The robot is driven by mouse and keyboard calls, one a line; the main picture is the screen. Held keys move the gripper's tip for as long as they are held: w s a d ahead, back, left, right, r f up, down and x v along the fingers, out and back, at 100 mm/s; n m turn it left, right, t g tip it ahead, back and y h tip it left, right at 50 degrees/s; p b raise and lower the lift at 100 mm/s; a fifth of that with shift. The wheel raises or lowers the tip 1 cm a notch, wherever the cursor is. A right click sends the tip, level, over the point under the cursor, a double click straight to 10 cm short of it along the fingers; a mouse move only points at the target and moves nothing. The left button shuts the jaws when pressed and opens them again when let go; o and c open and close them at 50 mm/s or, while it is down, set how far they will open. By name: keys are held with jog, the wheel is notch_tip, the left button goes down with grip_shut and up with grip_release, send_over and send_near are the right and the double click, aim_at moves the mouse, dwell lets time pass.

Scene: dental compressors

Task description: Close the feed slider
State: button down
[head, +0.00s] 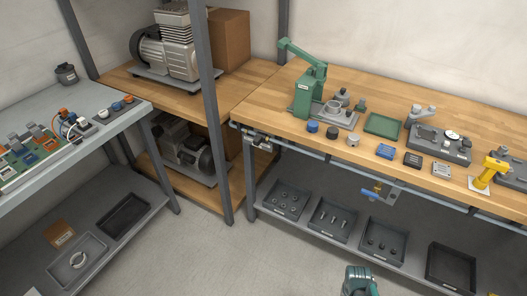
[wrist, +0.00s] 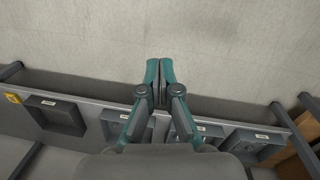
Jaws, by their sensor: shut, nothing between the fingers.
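A blue pipe (head: 300,144) runs under the front edge of the right wooden bench. A small metal fitting (head: 259,141) sits at its left end. A grey and blue fitting with a yellow-orange part (head: 376,192) hangs below the bench edge, over the lower shelf. I cannot tell for sure which fitting is the feed slider, or its position. My gripper (wrist: 160,64) is shut and empty in the wrist view, with its teal fingers together. Its teal part shows at the bottom of the head view (head: 360,281), in front of and apart from the bench.
The lower shelf holds black trays (head: 285,199) with small parts; trays also show in the wrist view (wrist: 57,114). A green press (head: 308,88) and small parts stand on the wooden bench (head: 255,108). A grey post (head: 210,110) stands left. Floor (head: 240,262) is clear.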

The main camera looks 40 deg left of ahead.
jog(key=w+a+r+m+t+y+b, duration=0.15)
jog(key=w+a+r, duration=0.25)
jog(key=a, duration=0.4)
jog(key=w+a+r+t+y, duration=0.25)
jog(key=w+a+r, duration=0.2)
jog(key=a, duration=0.45)
jog(key=w+a+r+m+t+y+b, duration=0.1)
jog(key=w+a+r+t, duration=0.3)
jog(key=a, duration=0.4)
jog(key=a+r+m+t+y, duration=0.2)
jog(key=a+r+m+y, duration=0.6)
jog(key=a+r, duration=0.8)
notch_tip(320, 180, up, 4)
jog(key=y, duration=0.2)
jog(key=shift+w+r+t+y, duration=0.2)
jog(key=shift+t+y, duration=0.1)
jog(key=shift+y, duration=0.1)
jog(key=shift+f, duration=0.1)
